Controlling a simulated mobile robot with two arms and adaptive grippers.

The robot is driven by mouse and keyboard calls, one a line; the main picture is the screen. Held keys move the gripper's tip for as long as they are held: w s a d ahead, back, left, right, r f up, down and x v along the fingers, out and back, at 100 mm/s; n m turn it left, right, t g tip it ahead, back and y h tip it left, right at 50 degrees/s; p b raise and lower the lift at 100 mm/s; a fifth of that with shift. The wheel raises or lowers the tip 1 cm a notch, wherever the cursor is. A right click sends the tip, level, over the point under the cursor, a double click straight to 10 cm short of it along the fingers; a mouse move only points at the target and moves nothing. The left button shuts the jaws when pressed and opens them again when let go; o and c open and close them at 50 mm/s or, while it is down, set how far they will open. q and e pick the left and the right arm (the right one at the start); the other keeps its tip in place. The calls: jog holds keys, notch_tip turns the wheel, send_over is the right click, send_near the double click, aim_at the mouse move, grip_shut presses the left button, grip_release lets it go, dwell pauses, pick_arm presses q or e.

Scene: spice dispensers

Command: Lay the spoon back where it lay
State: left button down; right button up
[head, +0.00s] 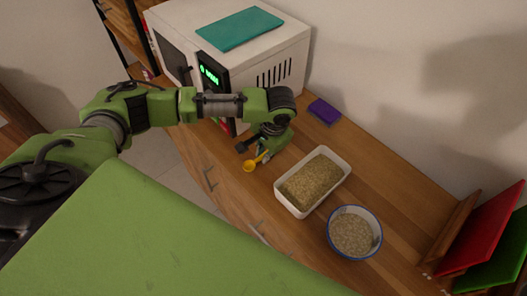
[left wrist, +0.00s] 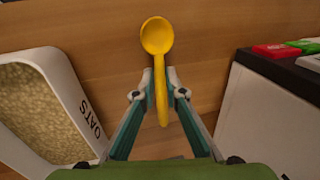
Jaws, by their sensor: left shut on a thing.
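The yellow spoon (head: 250,165) is at my left gripper (head: 262,150), over the wooden counter, left of the oats container in the head view. In the left wrist view the spoon (left wrist: 157,38) points away from me, bowl outward, with its handle between the two fingers of my left gripper (left wrist: 160,88), which is shut on it. I cannot tell whether the spoon touches the counter. My right gripper is not in view.
The white oats container (head: 280,201), labelled OATS in the left wrist view (left wrist: 62,68), and a blue-rimmed bowl of grain (head: 329,223) stand nearby.

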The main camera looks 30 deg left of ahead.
pick_arm(q)
jog(key=shift+f, duration=0.35)
jog(key=c, duration=2.1)
grip_release()
jog(key=b+v, duration=0.1)
jog(key=v, duration=1.2)
jog(key=shift+r+b, duration=0.2)
jog(key=shift+b, duration=0.2)
jog(key=shift+f, duration=0.1)
